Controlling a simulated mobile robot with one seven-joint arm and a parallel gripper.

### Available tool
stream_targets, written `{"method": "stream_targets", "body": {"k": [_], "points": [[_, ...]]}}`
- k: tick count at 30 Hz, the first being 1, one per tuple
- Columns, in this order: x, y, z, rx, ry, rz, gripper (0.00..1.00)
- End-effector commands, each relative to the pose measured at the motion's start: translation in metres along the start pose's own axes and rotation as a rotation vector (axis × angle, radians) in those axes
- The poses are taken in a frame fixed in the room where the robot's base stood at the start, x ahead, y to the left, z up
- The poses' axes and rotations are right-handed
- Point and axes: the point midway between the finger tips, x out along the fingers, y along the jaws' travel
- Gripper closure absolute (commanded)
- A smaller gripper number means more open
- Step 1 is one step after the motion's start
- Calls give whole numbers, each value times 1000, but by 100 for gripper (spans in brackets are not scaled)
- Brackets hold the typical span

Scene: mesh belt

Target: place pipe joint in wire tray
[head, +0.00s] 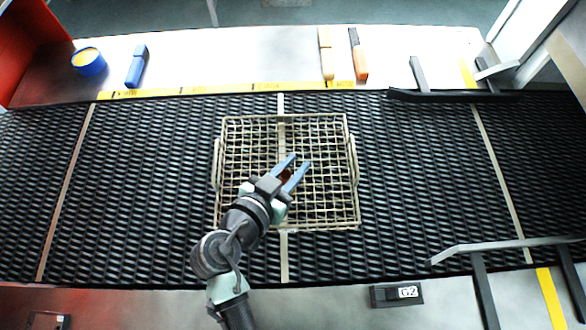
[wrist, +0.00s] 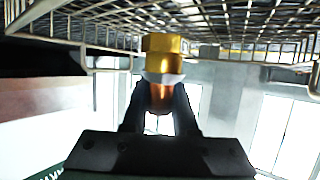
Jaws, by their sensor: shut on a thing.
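The wire tray (head: 250,117) is a square mesh basket lying on the black belt in the middle of the head view. It also fills the top of the wrist view (wrist: 72,28). My gripper (head: 296,165) is over the tray near its middle, its two blue fingers angled up and to the right. It is shut on the pipe joint, which shows as a small reddish-brown spot (head: 286,175) between the fingers. In the wrist view the pipe joint (wrist: 165,55) has a brass hex end and a copper-coloured part between the dark fingers. Its exact height above the mesh cannot be told.
The mesh belt (head: 160,180) is clear on both sides of the tray. On the far ledge are a blue tub (head: 88,62), a blue marker-like item (head: 137,66), a tan one (head: 326,53) and an orange one (head: 358,55). Dark rails (head: 500,248) stand at the right.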

Motion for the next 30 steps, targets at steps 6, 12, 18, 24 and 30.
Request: {"method": "stream_targets", "body": {"k": [6, 12, 18, 24, 30], "points": [[10, 0, 25, -2, -1, 0, 100], [11, 0, 26, 1, 1, 0, 100], [13, 0, 30, 1, 0, 0, 100], [12, 0, 30, 0, -1, 0, 44], [12, 0, 30, 0, -1, 0, 44]]}}
